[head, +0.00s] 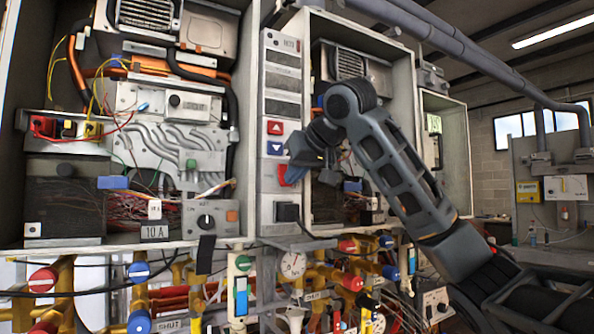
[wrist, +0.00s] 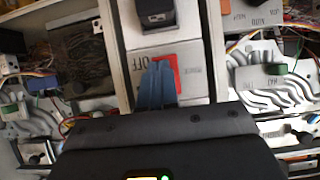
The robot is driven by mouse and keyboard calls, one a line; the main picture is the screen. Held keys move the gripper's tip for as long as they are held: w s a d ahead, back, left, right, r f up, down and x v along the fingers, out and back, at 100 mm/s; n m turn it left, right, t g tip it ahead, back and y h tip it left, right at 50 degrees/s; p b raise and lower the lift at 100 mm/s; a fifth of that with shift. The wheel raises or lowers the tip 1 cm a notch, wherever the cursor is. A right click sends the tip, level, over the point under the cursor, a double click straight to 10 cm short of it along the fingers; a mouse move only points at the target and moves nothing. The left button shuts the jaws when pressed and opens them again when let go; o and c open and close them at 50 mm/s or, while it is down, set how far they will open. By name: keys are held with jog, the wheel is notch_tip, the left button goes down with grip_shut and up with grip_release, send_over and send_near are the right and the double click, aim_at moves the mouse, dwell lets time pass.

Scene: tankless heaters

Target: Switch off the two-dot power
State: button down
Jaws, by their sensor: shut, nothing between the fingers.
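A red switch (wrist: 168,72) sits on a light control strip (wrist: 190,55), beside upside-down "OFF" lettering in the wrist view. In the head view the red switch (head: 290,174) shows low on the strip between two open heater cabinets, partly behind my gripper (head: 298,150). The fingers of my gripper (wrist: 158,72) are shut with nothing between them. Their tips overlap the left part of the red switch in the wrist view. I cannot tell whether they touch it, which way it is set, or whether two dots mark it.
A red up-arrow button (head: 275,128) and a blue down-arrow button (head: 275,148) sit above on the strip. A black block-like control (head: 288,212) sits below, also in the wrist view (wrist: 155,12). Open cabinets with wires flank the strip; valves and pipes crowd below.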

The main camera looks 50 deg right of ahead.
jog(key=shift+w+f+t+b, duration=0.1)
jog(key=shift+f+t+b, duration=0.35)
jog(key=shift+b, duration=0.5)
jog(key=shift+w+f+t+h+b, duration=0.15)
jog(key=shift+f+t+h+b, duration=0.15)
jog(key=shift+t+b, duration=0.6)
jog(key=shift+r, duration=0.15)
jog(key=shift+f+t+b, duration=0.25)
jog(key=shift+f+b, duration=0.1)
jog(key=shift+b, duration=0.5)
jog(key=shift+w+f+t+h+b, duration=0.2)
jog(key=shift+t+h+b, duration=0.2)
jog(key=shift+t+b, duration=0.55)
jog(key=shift+r, duration=0.35)
jog(key=shift+s+p, duration=0.15)
jog(key=shift+p, duration=0.2)
